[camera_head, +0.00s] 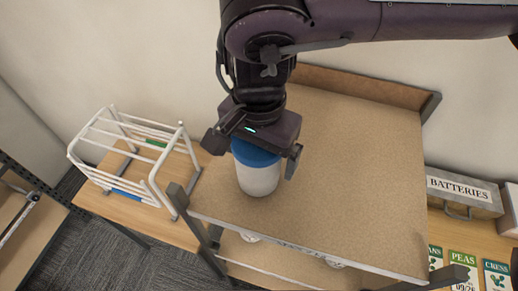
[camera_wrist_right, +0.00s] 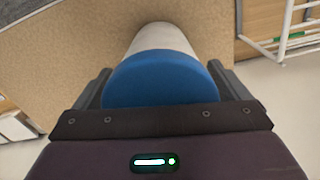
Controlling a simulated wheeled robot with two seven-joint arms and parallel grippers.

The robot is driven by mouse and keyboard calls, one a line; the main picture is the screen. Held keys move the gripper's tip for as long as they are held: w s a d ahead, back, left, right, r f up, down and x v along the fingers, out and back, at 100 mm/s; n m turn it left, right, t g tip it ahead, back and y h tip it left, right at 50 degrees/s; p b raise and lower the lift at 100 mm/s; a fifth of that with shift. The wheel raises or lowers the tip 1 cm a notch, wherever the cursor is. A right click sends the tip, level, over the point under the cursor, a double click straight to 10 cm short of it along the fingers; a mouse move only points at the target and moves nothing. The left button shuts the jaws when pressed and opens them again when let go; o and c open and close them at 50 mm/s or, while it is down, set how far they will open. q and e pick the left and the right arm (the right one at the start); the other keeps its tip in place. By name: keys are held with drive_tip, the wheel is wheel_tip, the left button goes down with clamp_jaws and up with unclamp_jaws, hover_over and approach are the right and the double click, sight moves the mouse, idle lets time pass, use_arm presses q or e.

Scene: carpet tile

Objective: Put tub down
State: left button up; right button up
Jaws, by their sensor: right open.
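The tub (camera_head: 258,178) is a white cylinder with a blue lid (camera_head: 254,153). It appears to stand upright on the tan top of a small cart or shelf (camera_head: 360,150), near its left front edge. My right gripper (camera_head: 253,158) is open above it, its fingers on either side of the lid. In the right wrist view the blue lid (camera_wrist_right: 160,80) lies between the spread fingers, with small gaps visible at the sides. Part of the lid is hidden by the gripper body. My left gripper is not in view.
A white wire rack (camera_head: 135,155) stands on a lower wooden surface at left. A box labelled BATTERIES (camera_head: 463,195) and seed packets (camera_head: 463,268) sit at right. A raised back ledge (camera_head: 355,85) borders the tan top, whose middle and right are clear.

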drive_tip(key=shift+r, duration=0.15)
wheel_tip(320, 180, up, 12)
drive_tip(key=shift+r, duration=0.1)
idle(0.3)
idle(0.4)
